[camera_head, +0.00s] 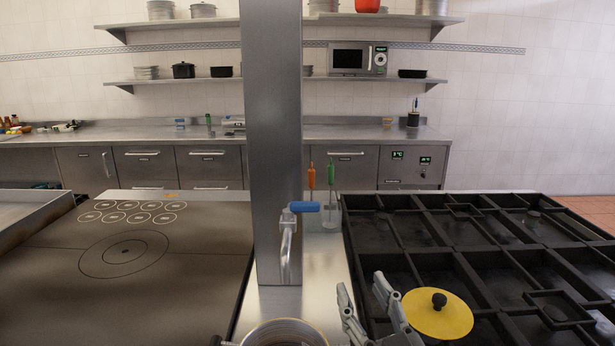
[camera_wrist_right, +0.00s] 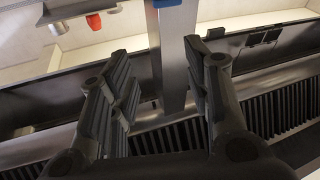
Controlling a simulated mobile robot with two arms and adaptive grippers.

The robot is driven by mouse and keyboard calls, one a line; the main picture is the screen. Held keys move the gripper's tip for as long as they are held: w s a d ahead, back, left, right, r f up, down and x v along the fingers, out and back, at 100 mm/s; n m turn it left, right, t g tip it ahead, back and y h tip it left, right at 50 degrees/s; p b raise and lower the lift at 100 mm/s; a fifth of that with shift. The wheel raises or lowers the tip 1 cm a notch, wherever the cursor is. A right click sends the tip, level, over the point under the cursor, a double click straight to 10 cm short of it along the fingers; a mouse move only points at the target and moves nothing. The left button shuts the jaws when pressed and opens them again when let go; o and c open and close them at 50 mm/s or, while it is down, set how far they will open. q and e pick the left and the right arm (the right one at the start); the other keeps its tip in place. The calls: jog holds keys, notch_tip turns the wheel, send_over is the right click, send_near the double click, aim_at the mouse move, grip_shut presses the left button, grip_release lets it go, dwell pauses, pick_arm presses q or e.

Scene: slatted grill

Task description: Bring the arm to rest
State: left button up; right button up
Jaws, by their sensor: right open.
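My right gripper (camera_head: 362,288) is low in the head view, above the front left part of the black slatted grill (camera_head: 415,232). Its two fingers stand apart with nothing between them. In the right wrist view the fingers of the right gripper (camera_wrist_right: 160,85) are also spread and empty. A steel post (camera_wrist_right: 176,60) shows in the gap behind them, seemingly farther off. A yellow lid with a black knob (camera_head: 437,314) is just right of the right gripper; I cannot tell whether they touch. My left gripper is not clearly seen.
A steel column (camera_head: 272,140) with a blue-handled tap (camera_head: 304,207) rises in the middle. A round pot (camera_head: 284,334) is at the bottom edge, left of the right gripper. A dark flat cooktop (camera_head: 170,265) lies to the left. Orange and green-handled utensils (camera_head: 331,174) stand behind the tap.

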jog(key=s+d+f+m+g+h, duration=0.1)
jog(key=d+f+g+h, duration=0.15)
jog(key=f, duration=0.35)
jog(key=s+d+f+m+g+h, duration=0.1)
jog(key=d+f+m+g+h, duration=0.15)
jog(key=f, duration=0.45)
jog(key=s+d+f+g, duration=0.3)
jog(key=s+f+g, duration=0.2)
jog(key=s+f, duration=0.5)
jog(key=s+d+f+g, duration=0.4)
jog(key=s+f+g, duration=0.2)
jog(key=s+f, duration=0.45)
jog(key=s+f+g, duration=0.1)
jog(key=s+f, duration=0.1)
jog(key=f, duration=1.2)
jog(key=s+f+g, duration=0.1)
jog(key=s+f, duration=0.1)
jog(key=f, duration=1.2)
jog(key=s+d+f, duration=0.2)
jog(key=s+f, duration=1.1)
jog(key=s, duration=0.2)
jog(key=shift+s+d+f+n+g+h, duration=0.3)
jog(key=shift+f+n+g, duration=0.1)
jog(key=shift+n, duration=0.05)
